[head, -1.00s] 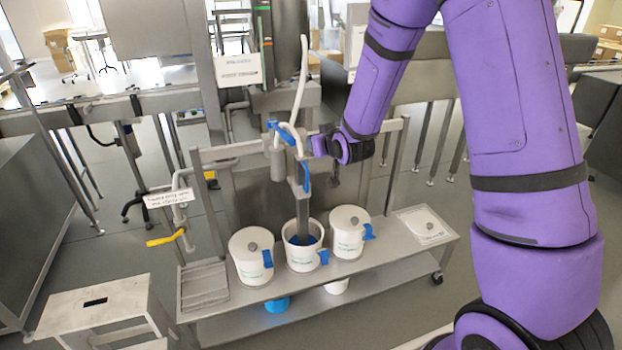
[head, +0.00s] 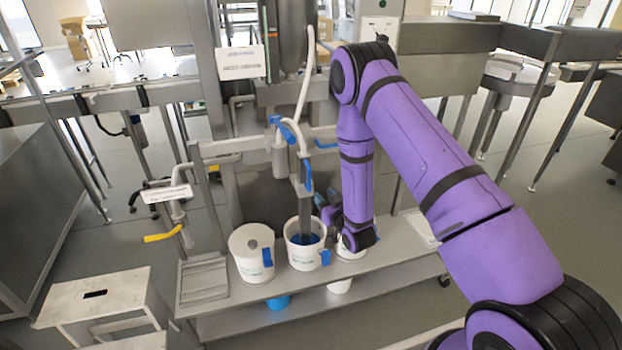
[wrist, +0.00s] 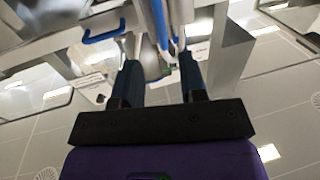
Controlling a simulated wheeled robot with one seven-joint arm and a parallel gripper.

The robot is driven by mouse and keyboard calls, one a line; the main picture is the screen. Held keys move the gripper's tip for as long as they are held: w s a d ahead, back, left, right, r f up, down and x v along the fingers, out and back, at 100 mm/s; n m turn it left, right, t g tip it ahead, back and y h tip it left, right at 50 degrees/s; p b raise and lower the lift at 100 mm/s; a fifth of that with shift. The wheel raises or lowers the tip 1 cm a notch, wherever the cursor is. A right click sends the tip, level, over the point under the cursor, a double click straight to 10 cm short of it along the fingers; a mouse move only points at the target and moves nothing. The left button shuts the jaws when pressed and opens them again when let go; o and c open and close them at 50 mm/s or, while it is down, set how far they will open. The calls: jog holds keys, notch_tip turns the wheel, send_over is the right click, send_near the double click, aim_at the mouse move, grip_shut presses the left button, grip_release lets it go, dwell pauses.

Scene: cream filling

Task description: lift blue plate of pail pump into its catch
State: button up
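The pail pump's grey column (head: 305,219) stands in the open middle white pail (head: 291,251). The blue plate (head: 314,239) shows inside that pail, around the column's foot; the pail wall hides part of it. A blue handle (head: 307,176) and a white hose (head: 303,90) are on the pump above. I cannot make out the catch. My gripper (head: 324,208) is low, just right of the column and above the pail's right rim. In the wrist view my gripper (wrist: 160,74) is open, its dark fingers apart, with the pump's white and blue parts ahead.
A lidded white pail (head: 246,262) stands to the left. Another pail (head: 350,254) on the right is mostly behind my arm. All stand on a grey metal bench (head: 222,301). A yellow-handled lever (head: 163,234) and a step stool (head: 98,300) are at left.

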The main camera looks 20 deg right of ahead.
aim_at(310, 180)
jog(key=w, duration=0.3)
jog(key=w+a, duration=0.1)
jog(key=w, duration=0.3)
jog(key=w+a, duration=0.1)
jog(key=w, duration=0.2)
jog(key=shift+w, duration=0.25)
jog(key=shift+c, duration=0.5)
grip_shut()
